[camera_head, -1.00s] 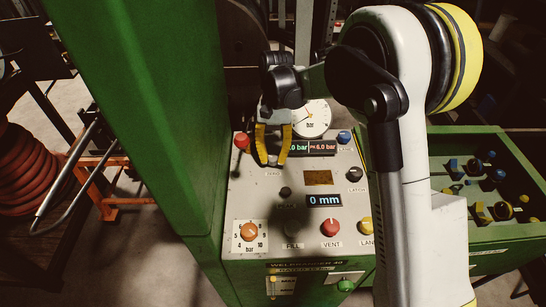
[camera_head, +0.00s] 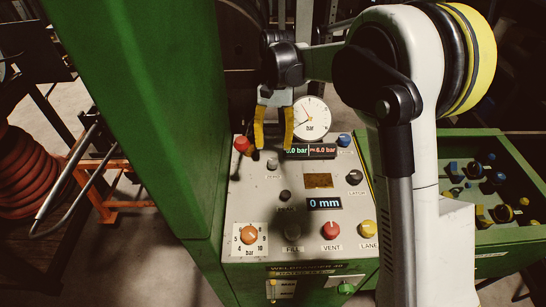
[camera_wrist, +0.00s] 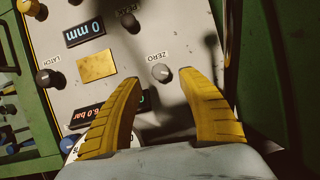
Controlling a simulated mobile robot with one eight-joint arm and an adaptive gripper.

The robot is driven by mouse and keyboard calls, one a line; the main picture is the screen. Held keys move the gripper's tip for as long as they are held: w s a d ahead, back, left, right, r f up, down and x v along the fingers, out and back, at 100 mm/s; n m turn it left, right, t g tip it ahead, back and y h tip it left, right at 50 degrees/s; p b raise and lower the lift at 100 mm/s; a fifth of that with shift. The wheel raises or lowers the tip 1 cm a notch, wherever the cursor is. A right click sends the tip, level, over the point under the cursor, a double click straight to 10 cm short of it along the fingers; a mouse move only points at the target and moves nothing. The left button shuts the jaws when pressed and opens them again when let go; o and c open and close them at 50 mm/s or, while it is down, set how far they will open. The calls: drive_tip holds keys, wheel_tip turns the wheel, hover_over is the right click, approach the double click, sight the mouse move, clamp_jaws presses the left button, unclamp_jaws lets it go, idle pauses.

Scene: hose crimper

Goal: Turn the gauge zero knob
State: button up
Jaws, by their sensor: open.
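The gauge zero knob (camera_head: 272,163) is a small grey-black knob on the pale panel, below the round gauge (camera_head: 312,116). In the wrist view the knob (camera_wrist: 160,72) sits beside its "ZERO" label, in the gap between the fingertips as seen from there. My gripper (camera_head: 273,145) has yellow fingers, which are open and empty. In the head view the fingertips appear just above the knob, apart from it. The wrist view also shows the open gripper (camera_wrist: 158,78). The gauge is mostly hidden in the wrist view.
A red knob (camera_head: 242,143) is left of the fingers, and digital displays (camera_head: 310,151) are right. A dark PEAK knob (camera_head: 285,196) and LATCH knob (camera_head: 355,177) are nearby. A green column (camera_head: 140,110) rises at left. A green bin (camera_head: 470,220) is right.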

drive_tip(key=v, duration=0.6)
drive_tip(key=shift+r, duration=0.2)
drive_tip(key=shift+w, duration=0.1)
drive_tip(key=s+d+r+t, duration=0.5)
drive_tip(key=s+d+r, duration=0.25)
drive_tip(key=s, duration=0.25)
drive_tip(key=s+d+f+t, duration=0.2)
drive_tip(key=s+d+t, duration=0.1)
drive_tip(key=s, duration=0.3)
drive_tip(key=s+d+f+n+t, duration=0.1)
drive_tip(key=s+d+f+t, duration=0.2)
drive_tip(key=s, duration=0.3)
drive_tip(key=shift+s+d+f+n+t+h, duration=0.15)
drive_tip(key=shift+d+f+n+t+h, duration=0.15)
drive_tip(key=shift+d, duration=0.4)
idle(1.1)
